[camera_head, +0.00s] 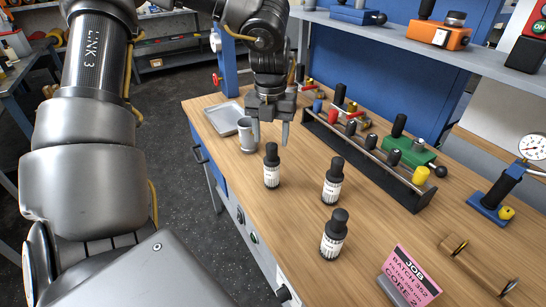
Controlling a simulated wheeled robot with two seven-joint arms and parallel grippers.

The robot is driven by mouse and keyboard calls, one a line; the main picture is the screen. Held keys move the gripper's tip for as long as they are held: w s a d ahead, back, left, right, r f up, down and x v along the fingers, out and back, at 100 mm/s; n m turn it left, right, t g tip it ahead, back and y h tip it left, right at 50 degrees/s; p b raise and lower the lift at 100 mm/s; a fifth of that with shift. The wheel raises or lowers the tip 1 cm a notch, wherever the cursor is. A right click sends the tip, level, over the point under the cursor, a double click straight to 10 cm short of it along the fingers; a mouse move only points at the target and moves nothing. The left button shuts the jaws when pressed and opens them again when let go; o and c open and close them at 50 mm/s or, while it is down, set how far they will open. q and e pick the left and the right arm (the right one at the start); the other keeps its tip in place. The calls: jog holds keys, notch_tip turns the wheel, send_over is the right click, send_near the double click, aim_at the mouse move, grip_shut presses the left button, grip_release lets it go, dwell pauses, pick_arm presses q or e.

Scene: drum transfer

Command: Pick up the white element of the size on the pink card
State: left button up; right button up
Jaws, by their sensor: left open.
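The pink card (408,278) stands at the front right of the wooden table. My left gripper (270,142) points down, open and empty, above the table left of the rack's far end. My right gripper is not in view.
Three black-capped bottles with white labels, (271,166), (333,181) and (333,235), stand before the rack. A metal cup (247,136) is by my left gripper, near a grey tray (223,117). A gauge stand (495,200) is at right.

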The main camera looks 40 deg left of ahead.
aim_at(271, 144)
pick_arm(q)
jog(key=shift+d+f+p, duration=0.1)
jog(key=shift+f+p, duration=0.3)
jog(key=shift+f, duration=2.2)
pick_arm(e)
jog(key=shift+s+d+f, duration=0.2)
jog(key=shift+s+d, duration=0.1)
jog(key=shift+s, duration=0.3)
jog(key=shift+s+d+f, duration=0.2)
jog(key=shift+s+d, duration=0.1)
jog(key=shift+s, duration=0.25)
pick_arm(q)
jog(key=shift+c, duration=0.3)
grip_shut()
